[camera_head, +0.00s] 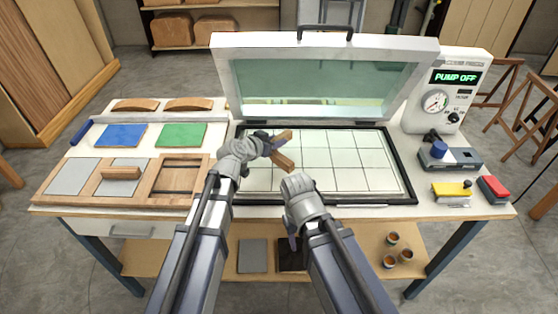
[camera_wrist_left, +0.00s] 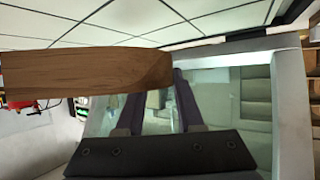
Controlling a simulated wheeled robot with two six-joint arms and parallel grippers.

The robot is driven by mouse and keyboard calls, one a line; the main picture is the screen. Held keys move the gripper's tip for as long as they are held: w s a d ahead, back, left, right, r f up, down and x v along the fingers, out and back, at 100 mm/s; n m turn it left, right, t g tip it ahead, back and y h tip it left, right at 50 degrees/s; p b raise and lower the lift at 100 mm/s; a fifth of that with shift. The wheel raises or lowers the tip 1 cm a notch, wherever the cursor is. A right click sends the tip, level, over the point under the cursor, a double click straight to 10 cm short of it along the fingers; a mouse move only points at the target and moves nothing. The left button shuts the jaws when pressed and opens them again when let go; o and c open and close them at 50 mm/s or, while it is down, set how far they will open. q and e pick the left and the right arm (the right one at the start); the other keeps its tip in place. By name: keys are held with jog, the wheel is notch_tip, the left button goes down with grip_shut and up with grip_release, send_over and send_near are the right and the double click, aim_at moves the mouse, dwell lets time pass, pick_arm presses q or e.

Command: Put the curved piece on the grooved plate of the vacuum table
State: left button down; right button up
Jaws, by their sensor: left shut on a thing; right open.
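The curved piece (camera_head: 283,159) is brown wood. My left gripper (camera_head: 268,143) is shut on it and holds it over the left part of the grooved plate (camera_head: 350,160), which is pale with a dark grid and a black rim. In the left wrist view the piece (camera_wrist_left: 80,72) lies across the fingers (camera_wrist_left: 155,105), apparently above the grid. The vacuum table's glazed lid (camera_head: 320,85) stands open behind the plate. My right gripper (camera_head: 292,240) is low near the table's front edge, open and empty; its fingers are mostly hidden by the arm.
A wooden tray (camera_head: 150,190) and blue (camera_head: 121,136) and green (camera_head: 181,136) sheets lie left of the plate. Two curved pieces (camera_head: 136,105) lie behind them. A control box (camera_head: 445,90) reads "PUMP OFF". Yellow (camera_head: 451,190) and red (camera_head: 494,189) blocks lie at right. Most of the plate is clear.

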pick_arm(q)
jog(key=shift+f+b, duration=2.15)
jog(key=shift+f, duration=0.55)
jog(key=shift+r, duration=0.1)
jog(key=c, duration=0.5)
grip_release()
jog(key=shift+s, duration=0.1)
